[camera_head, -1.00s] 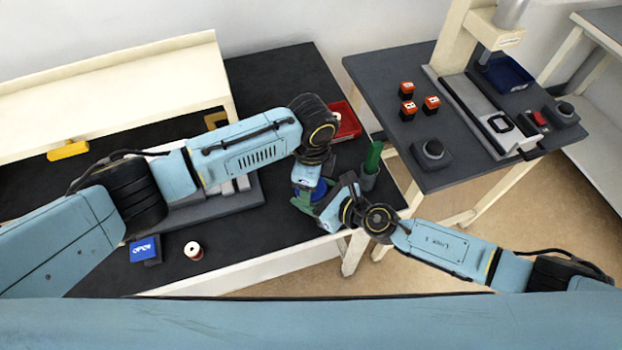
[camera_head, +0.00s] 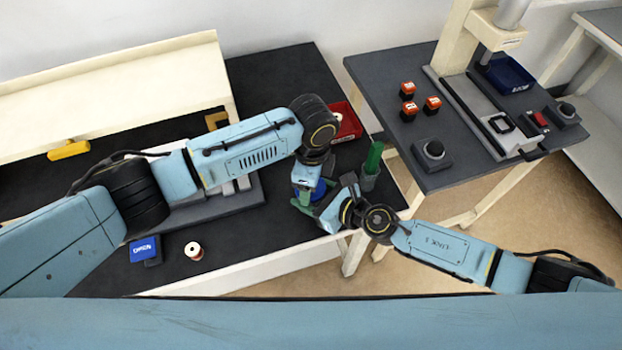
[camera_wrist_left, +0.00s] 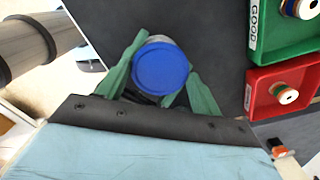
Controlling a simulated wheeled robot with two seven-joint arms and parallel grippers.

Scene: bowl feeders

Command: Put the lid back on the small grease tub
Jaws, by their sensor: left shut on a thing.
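The round blue lid (camera_wrist_left: 160,67) is between the green fingers of my left gripper (camera_wrist_left: 163,78), which is shut on it. The lid also shows in the head view (camera_head: 320,188). A pale grey rim (camera_wrist_left: 158,39), probably of the grease tub, peeks out behind the lid's far edge. Whether the lid touches the tub cannot be told. My right gripper (camera_head: 328,212) comes in from the right, close beside my left gripper at the bench's front edge. Its fingertips and the tub's body are largely hidden, so its hold is unclear.
A red tray (camera_head: 347,124) and a green tray (camera_wrist_left: 288,28), marked GOOD, hold spools. A green object stands in a grey cup (camera_head: 369,174) near the right edge. A blue OPEN box (camera_head: 143,249) and a spool (camera_head: 193,250) lie at front left.

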